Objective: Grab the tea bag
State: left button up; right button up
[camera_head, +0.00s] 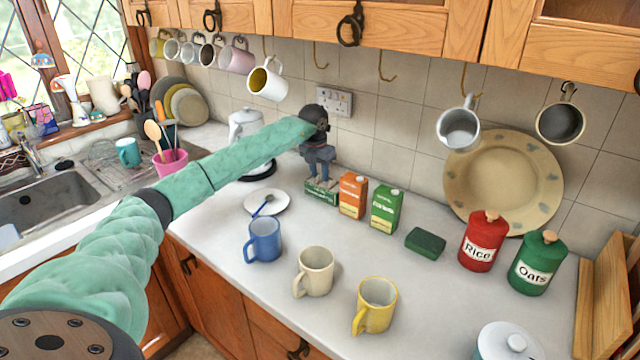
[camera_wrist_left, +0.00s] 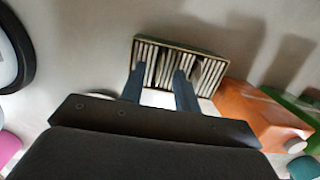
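A small green box (camera_head: 319,194) of tea bags stands on the counter near the back wall, left of an orange carton. In the left wrist view the open box (camera_wrist_left: 216,55) shows a row of upright pale tea bags (camera_wrist_left: 165,62). My left gripper (camera_head: 320,180) points down over the box. In the left wrist view its two fingers (camera_wrist_left: 161,72) are apart, with their tips overlapping the front part of the row. Several bags show between the tips; I cannot tell whether the tips touch any. My right gripper is not in view.
The orange carton (camera_head: 352,195) and a green carton (camera_head: 386,208) stand close on the right. A white saucer (camera_head: 277,203) with a spoon lies in front. Blue (camera_head: 263,240), cream (camera_head: 314,271) and yellow (camera_head: 375,305) mugs stand nearer. A kettle (camera_head: 246,125) is at the left.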

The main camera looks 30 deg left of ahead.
pick_arm(q)
grip_shut()
dwell(0.7)
